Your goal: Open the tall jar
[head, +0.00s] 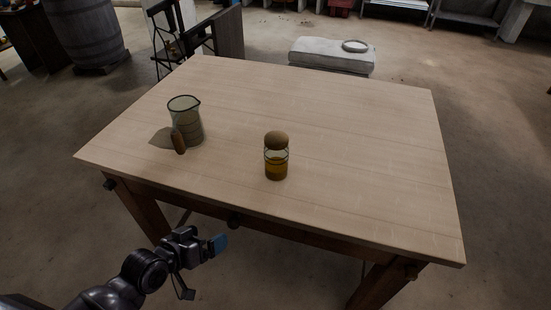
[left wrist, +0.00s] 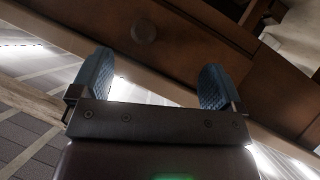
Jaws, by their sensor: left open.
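A glass jar (head: 276,167) with amber contents stands upright on the table near its front edge, around the middle. A round brown cork-like lid (head: 276,138) sits on its top. My left gripper (head: 216,246) is below and in front of the table's front edge, lower left of the jar, apart from it. In the left wrist view its two blue fingers (left wrist: 155,88) are spread with nothing between them, facing the wooden underside of the table. My right gripper is in neither view.
A glass beaker (head: 186,120) stands left of the jar on the wooden table (head: 350,130), with a small brown cylindrical piece (head: 179,142) in front of it. The table's right and back are clear. The front edge lies between my left gripper and the jar.

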